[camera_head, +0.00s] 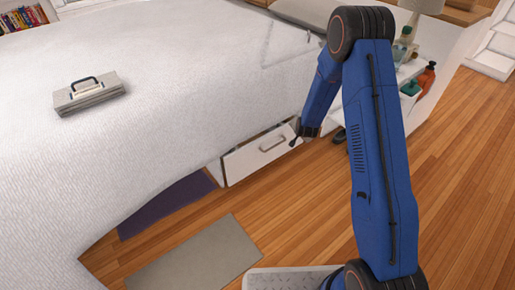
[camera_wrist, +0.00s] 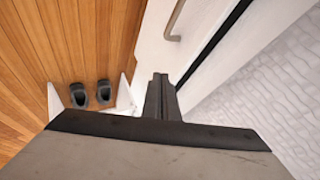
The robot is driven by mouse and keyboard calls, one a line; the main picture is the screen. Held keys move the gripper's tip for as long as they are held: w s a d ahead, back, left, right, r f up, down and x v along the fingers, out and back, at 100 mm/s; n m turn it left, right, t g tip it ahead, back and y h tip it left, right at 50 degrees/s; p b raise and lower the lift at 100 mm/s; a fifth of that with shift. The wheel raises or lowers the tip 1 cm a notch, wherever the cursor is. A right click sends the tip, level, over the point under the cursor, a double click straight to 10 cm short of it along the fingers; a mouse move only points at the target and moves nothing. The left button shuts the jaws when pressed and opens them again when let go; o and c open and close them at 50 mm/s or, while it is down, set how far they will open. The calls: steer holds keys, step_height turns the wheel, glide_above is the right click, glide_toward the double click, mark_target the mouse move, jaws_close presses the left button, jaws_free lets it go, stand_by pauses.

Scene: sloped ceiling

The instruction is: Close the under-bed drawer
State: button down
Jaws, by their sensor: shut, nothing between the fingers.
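The under-bed drawer (camera_head: 250,158) has a white front with a metal handle (camera_head: 272,143) and sits low in the side of the white-covered bed (camera_head: 200,70). Its front stands out a little from the bed side; how far is hard to tell. In the wrist view the white drawer front (camera_wrist: 205,25) and handle (camera_wrist: 174,20) run up the picture, with a dark gap beside the bedding. My gripper (camera_head: 294,143) is at the drawer's right end, near the front. In the wrist view its fingers (camera_wrist: 160,85) are shut and empty; contact with the drawer cannot be told.
Dark slippers (camera_wrist: 91,94) lie on the wooden floor by a white unit, which holds bottles (camera_head: 418,82). A purple mat (camera_head: 165,207) and a grey mat (camera_head: 195,257) lie in front of the bed. A box with a handle (camera_head: 88,92) rests on the bed. Floor at right is clear.

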steer(key=s+a+f+m+t+y, duration=0.1)
steer(key=s+a+f+t+y, duration=0.25)
steer(key=s+a+y, duration=1.15)
steer(key=h, duration=0.6)
glide_toward(240, 151)
steer(key=w+a+f, duration=0.2)
steer(key=w+f, duration=0.1)
steer(key=shift+w+a+f, duration=0.25)
steer(key=shift+w+a, duration=0.45)
steer(key=shift+w, duration=0.2)
steer(key=w+a, duration=0.2)
steer(key=w, duration=0.1)
steer(key=shift+w+a, duration=0.15)
steer(key=shift+a, duration=0.05)
steer(key=shift+w+a+r, duration=0.1)
steer(key=shift+w, duration=0.1)
